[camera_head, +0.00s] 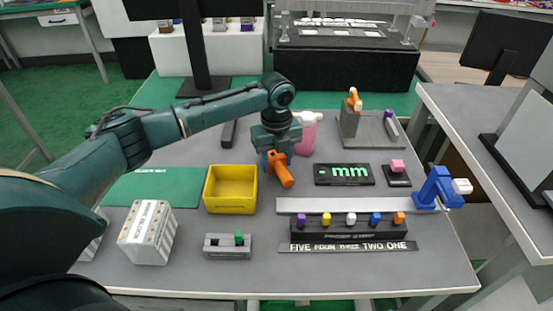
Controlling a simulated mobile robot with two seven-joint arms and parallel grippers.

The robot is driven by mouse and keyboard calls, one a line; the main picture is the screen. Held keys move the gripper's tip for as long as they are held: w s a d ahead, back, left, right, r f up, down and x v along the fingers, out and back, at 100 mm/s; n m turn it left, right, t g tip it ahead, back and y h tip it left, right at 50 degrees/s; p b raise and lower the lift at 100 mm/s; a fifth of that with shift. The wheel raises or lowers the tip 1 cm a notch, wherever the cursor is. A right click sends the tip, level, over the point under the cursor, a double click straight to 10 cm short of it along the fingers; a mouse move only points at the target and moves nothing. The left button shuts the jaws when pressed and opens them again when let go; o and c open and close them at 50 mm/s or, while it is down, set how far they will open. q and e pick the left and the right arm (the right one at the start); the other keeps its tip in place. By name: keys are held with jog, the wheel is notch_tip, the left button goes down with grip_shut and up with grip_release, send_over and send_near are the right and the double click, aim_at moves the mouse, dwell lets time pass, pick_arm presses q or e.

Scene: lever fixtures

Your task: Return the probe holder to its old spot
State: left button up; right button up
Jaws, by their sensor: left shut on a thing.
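My left gripper (276,149) is shut on an orange, rod-like piece (282,172), tilted down to the right above or at the table just right of the yellow bin. A bit of blue shows beside the fingers; the fingers hide much of the piece. A blue bracket with a white knob (438,187) stands at the right end of a long light grey rail (350,206). I cannot tell for sure which of these is the probe holder. A black display reading "mm" (344,174) lies behind the rail. My right gripper is out of view.
A yellow bin (231,189) stands left of the gripper, a pink bottle (306,138) just behind it. A grey fixture with an orange lever (352,112) stands farther back. A row of coloured knobs (350,229) lies in front of the rail. A white box (148,232) stands front left.

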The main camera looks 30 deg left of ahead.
aim_at(276, 158)
pick_arm(q)
jog(key=shift+f, duration=0.15)
jog(key=o, duration=1.1)
jog(key=shift+c, duration=0.2)
notch_tip(276, 158, up, 12)
jog(key=p, duration=0.1)
jog(key=shift+r, duration=0.2)
